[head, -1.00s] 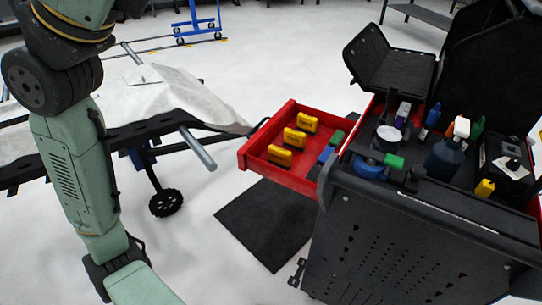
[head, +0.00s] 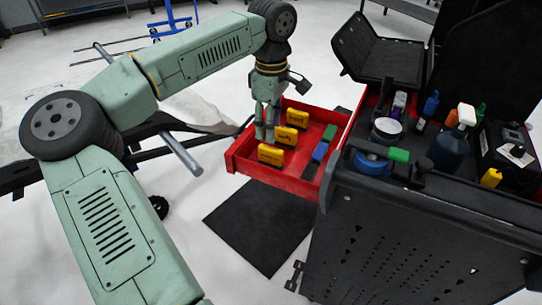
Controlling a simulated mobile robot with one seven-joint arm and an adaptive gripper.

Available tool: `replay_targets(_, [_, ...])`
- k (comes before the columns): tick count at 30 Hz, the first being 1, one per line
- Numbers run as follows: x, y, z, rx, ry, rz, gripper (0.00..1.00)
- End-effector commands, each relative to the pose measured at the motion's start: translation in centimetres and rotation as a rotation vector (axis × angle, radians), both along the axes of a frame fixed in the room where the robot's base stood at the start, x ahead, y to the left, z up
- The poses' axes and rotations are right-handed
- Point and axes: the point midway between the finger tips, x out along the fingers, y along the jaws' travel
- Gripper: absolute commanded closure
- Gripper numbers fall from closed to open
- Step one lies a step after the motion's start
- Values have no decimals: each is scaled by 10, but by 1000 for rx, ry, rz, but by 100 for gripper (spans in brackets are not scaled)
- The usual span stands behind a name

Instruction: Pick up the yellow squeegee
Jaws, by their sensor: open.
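Three yellow squeegees stand in a row in the open red drawer: a near one (head: 271,155), a middle one (head: 286,136) and a far one (head: 298,118). My gripper (head: 265,136) points down over the drawer's left part, beside the near and middle squeegees. Its fingers look open with nothing held. I cannot tell how high the fingertips are or whether they touch a squeegee.
The red drawer (head: 318,187) sticks out from a dark tool cart (head: 400,225). A green block (head: 330,132) and a blue block (head: 320,152) lie to the right of the squeegees. Bottles, including a spray bottle (head: 451,147), and a blue tape roll (head: 370,162) crowd the cart top.

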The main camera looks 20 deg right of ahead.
Motion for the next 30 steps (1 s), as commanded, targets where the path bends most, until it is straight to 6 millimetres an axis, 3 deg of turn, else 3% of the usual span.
replay_targets(21, [-2,0,-96,-7,4,0,58])
replay_targets(30, [-2,0,-102,-6,2,0,58])
